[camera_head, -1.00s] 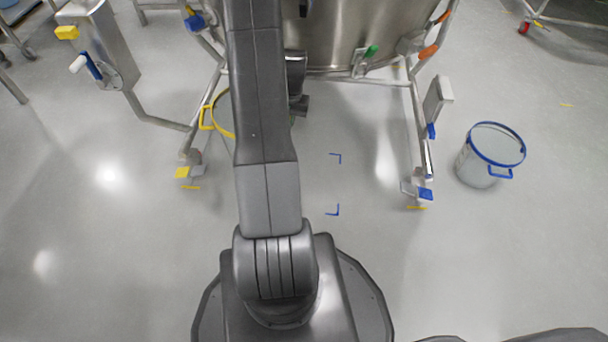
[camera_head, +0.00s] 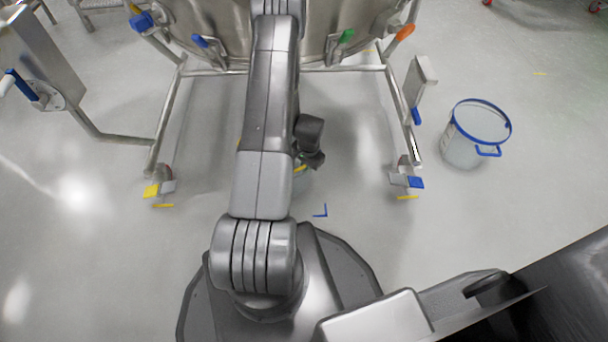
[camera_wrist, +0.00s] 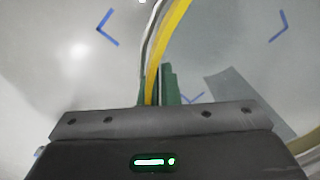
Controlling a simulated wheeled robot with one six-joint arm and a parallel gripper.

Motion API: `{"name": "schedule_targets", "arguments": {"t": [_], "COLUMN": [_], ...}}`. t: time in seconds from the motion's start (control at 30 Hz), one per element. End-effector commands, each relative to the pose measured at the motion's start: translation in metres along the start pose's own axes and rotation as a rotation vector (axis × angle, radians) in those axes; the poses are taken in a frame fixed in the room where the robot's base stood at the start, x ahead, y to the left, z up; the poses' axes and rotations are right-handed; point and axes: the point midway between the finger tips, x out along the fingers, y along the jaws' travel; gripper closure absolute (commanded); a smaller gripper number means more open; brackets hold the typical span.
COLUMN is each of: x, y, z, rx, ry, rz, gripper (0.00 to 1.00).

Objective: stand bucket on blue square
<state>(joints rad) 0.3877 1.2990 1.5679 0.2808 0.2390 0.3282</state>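A yellow-rimmed bucket (camera_head: 301,180) is mostly hidden behind my arm in the head view, with only a bit of its side and rim showing. In the wrist view its yellow edge (camera_wrist: 172,35) runs down between the green fingers of my gripper (camera_wrist: 158,88), which look closed on it. My gripper also shows in the head view (camera_head: 308,160). The blue square is marked by corner lines on the floor; one corner (camera_head: 320,211) shows in front of the bucket. Whether the bucket touches the floor, I cannot tell.
A blue-rimmed bucket (camera_head: 477,135) stands on the floor at the right. A steel vessel (camera_head: 340,25) on a wheeled tube frame (camera_head: 170,120) stands ahead, its legs either side of my arm. The floor between the right leg and blue-rimmed bucket is clear.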

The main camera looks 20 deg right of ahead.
Motion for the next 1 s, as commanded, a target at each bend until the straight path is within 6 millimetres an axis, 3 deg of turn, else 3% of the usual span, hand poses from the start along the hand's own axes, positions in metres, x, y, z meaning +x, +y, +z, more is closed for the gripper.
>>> {"name": "schedule_targets", "arguments": {"t": [0.23,0.63,0.73,1.0], "x": [0.034,0.039,0.037,0.037], "y": [0.002,0.003,0.003,0.003], "z": [0.000,0.000,0.000,0.000], "rx": [0.000,-0.001,-0.001,-0.001], "ry": [0.000,0.001,0.000,0.000], "rz": [0.000,-0.001,0.000,0.000], "gripper": [1.00,1.00,0.78,0.76]}}
